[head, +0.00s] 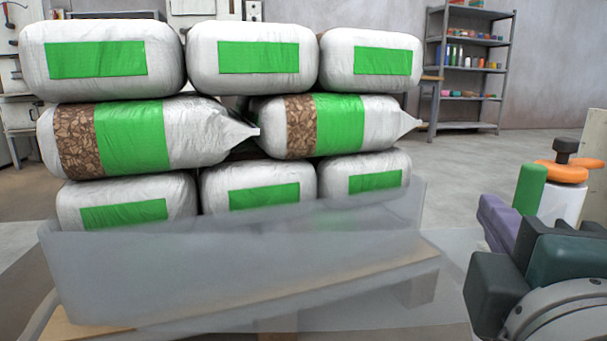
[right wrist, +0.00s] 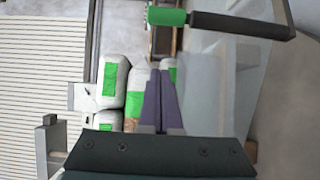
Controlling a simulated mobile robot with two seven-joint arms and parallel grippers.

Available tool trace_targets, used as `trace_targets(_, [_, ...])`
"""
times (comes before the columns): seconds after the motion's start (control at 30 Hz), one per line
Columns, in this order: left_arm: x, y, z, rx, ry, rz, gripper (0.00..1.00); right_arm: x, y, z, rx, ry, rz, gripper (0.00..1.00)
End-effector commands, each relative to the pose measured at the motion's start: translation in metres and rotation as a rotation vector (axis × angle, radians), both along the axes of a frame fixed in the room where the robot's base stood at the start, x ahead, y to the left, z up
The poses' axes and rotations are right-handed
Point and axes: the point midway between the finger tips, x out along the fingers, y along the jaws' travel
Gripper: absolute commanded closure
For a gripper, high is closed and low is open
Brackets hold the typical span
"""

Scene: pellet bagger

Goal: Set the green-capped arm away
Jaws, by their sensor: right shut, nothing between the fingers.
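The green cap (right wrist: 166,17) sits on the end of a dark arm (right wrist: 240,25) at the top of the right wrist view. The arm runs right and then bends upward out of the picture. A green piece (head: 530,188), probably this cap, stands just behind my fingers in the head view. My right gripper (head: 497,218) is at the right edge of the head view, with purple fingers. In the right wrist view its fingers (right wrist: 159,85) are together and empty, below and apart from the green cap. My left gripper is not in view.
White sacks with green labels (head: 252,57) are stacked behind a translucent grey panel (head: 240,265). An orange-topped white post with a dark knob (head: 566,165) stands beyond my right gripper. A metal shelf (head: 470,65) is at the back right, with open floor before it.

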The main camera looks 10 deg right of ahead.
Motion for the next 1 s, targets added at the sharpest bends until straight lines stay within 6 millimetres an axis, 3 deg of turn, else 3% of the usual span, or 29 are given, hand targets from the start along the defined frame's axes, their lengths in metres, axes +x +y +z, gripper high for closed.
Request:
trace_targets(0.5, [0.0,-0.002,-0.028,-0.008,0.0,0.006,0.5,0.086,-0.04,-0.001,0.0,-0.004,-0.001,1.0])
trace_targets(0.7, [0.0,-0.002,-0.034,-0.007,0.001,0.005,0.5,0.064,-0.059,-0.002,-0.001,0.0,-0.001,1.0])
trace_targets(1.0, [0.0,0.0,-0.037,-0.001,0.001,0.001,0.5,0.055,-0.067,0.0,0.0,0.001,0.0,1.0])
